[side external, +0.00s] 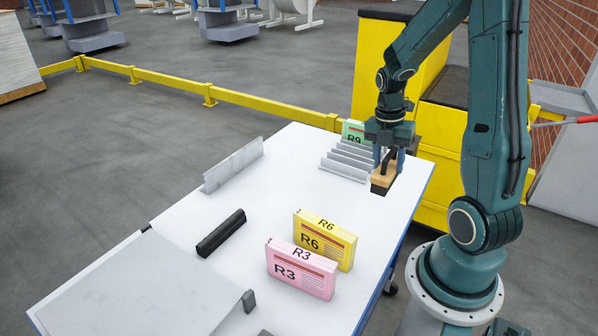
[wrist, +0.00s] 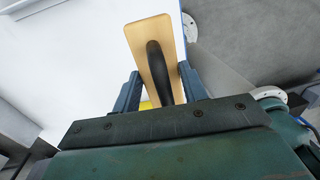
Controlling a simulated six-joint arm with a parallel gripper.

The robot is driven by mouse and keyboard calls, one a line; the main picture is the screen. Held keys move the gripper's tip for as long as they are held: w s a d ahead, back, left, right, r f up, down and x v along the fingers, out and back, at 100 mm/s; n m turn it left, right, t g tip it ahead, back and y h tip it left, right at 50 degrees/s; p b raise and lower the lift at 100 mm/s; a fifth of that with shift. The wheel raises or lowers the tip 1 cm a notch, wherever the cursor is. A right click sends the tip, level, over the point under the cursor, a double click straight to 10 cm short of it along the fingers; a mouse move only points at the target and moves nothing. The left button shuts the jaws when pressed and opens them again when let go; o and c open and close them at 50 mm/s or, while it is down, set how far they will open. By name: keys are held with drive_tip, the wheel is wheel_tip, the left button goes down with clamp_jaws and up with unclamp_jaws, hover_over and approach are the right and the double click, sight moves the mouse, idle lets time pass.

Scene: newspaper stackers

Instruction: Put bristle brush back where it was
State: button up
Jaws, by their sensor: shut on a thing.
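The bristle brush (side external: 382,181) has a tan wooden block, a black handle and dark bristles. It is at the table's far right end in the side view, beside the grey slotted rack (side external: 345,160). My gripper (side external: 388,160) points down over it and is shut on it. In the wrist view the brush (wrist: 147,40) shows its wooden top and black handle between the fingers of my gripper (wrist: 157,85). I cannot tell whether the bristles touch the table.
The white table (side external: 270,185) carries a yellow R6 box (side external: 325,238), a pink R3 box (side external: 300,270), a black bar (side external: 221,233) and a grey angled plate (side external: 233,165). A green R9 box (side external: 353,132) stands behind the rack. The table's middle is clear.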

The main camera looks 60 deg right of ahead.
wheel_tip(320, 180, down, 8)
drive_tip(key=shift+f, duration=0.25)
drive_tip(key=shift+f, duration=0.1)
drive_tip(key=shift+f, duration=1.8)
drive_tip(key=shift+f, duration=0.1)
drive_tip(key=o, duration=1)
drive_tip(key=shift+o, duration=0.2)
drive_tip(key=shift+w+r, duration=0.3)
drive_tip(key=shift+r, duration=1.75)
drive_tip(key=shift+w+r, duration=0.25)
drive_tip(key=shift+r, duration=1.75)
drive_tip(key=shift+w+r, duration=0.3)
drive_tip(key=shift+r, duration=1.75)
